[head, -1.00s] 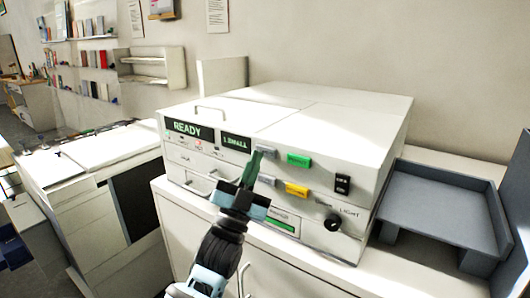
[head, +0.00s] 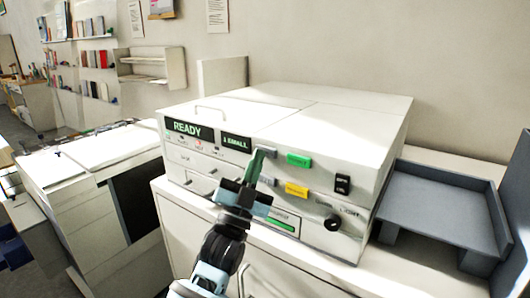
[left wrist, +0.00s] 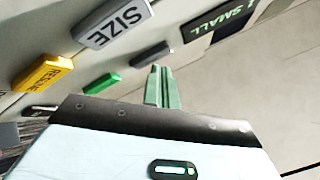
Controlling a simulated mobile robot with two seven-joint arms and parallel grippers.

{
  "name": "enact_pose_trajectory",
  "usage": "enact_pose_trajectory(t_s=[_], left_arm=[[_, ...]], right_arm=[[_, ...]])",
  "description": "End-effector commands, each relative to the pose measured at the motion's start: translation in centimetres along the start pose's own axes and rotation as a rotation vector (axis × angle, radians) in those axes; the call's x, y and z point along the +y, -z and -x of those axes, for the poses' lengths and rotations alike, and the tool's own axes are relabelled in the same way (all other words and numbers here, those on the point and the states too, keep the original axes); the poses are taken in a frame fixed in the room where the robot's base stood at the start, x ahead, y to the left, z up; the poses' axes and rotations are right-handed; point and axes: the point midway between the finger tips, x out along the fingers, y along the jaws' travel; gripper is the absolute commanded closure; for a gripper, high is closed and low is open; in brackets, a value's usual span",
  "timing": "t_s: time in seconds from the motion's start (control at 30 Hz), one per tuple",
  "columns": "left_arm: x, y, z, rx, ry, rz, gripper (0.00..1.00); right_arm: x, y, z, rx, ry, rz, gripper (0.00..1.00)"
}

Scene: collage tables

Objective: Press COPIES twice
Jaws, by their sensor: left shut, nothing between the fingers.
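The white copier (head: 345,125) stands on a cabinet, with displays reading READY (head: 187,127) and "1 SMALL" (head: 236,142). Its front has an upper grey button (head: 271,153) beside a green one (head: 299,160), and a lower grey button beside a yellow one (head: 296,189). I cannot read COPIES on any button. My left gripper (head: 261,152) is shut and empty, its green fingertips at the upper grey button; contact is unclear. In the left wrist view the fingertips (left wrist: 160,72) are just below a dark grey button (left wrist: 150,53), near the SIZE button (left wrist: 115,22). My right gripper is out of view.
A black switch (head: 342,184) and a round knob (head: 333,223) sit to the right on the copier's front. A grey tray (head: 440,195) adjoins its right side. Another white machine (head: 90,160) stands at the left.

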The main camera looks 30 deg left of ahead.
Motion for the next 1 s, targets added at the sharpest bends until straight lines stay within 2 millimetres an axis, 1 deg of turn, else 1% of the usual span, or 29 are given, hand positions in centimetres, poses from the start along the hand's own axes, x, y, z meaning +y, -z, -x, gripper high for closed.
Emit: enact_pose_trajectory(t_s=[1.0], left_arm=[[0.45,-0.46,-0.58,-0.001,0.000,0.000,1.00]], right_arm=[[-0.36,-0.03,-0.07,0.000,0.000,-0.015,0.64]])
